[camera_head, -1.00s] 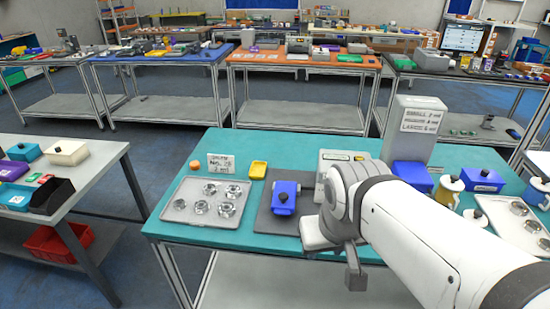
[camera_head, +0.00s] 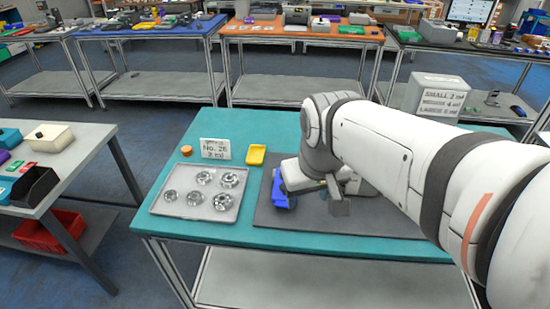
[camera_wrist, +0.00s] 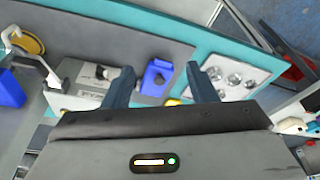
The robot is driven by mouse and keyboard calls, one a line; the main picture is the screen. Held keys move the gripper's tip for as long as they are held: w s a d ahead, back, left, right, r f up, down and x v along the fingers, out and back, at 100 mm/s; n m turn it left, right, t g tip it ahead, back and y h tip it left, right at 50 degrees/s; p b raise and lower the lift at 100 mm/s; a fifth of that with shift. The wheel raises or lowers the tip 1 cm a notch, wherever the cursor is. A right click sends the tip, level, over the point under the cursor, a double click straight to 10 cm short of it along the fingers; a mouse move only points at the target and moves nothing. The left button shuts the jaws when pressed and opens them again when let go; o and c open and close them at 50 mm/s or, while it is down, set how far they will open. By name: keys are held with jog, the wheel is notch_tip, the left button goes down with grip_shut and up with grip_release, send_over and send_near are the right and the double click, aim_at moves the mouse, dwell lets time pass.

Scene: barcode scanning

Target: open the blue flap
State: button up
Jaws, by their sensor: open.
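In the head view only a bit of the blue box (camera_head: 279,189) shows; my gripper hides the rest. My gripper (camera_head: 314,196) is above the grey mat, over or just beside the box. In the wrist view my gripper (camera_wrist: 161,88) is open with nothing between its fingers.
A grey tray (camera_head: 185,212) of shiny metal rings lies left of the mat (camera_head: 262,215). Behind it are a white sign (camera_head: 215,148), a yellow dish (camera_head: 256,154) and an orange disc (camera_head: 186,150). A pale device (camera_wrist: 88,72) stands beside the box in the wrist view.

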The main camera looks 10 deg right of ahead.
jog(key=w+f+n+g+b, duration=0.1)
jog(key=w+f+b, duration=0.1)
jog(key=w, duration=0.4)
jog(key=w+f+n+g+b, duration=0.1)
jog(key=w+f+n+b, duration=0.1)
jog(key=w, duration=0.4)
jog(key=w+f+n+g+b, duration=0.1)
jog(key=w+f+b, duration=0.3)
jog(key=w, duration=0.2)
jog(key=shift+w+d, duration=0.1)
jog(key=shift+w, duration=0.3)
notch_tip(320, 180, down, 8)
jog(key=shift+r+b, duration=0.25)
jog(key=shift+b, duration=0.05)
grip_shut()
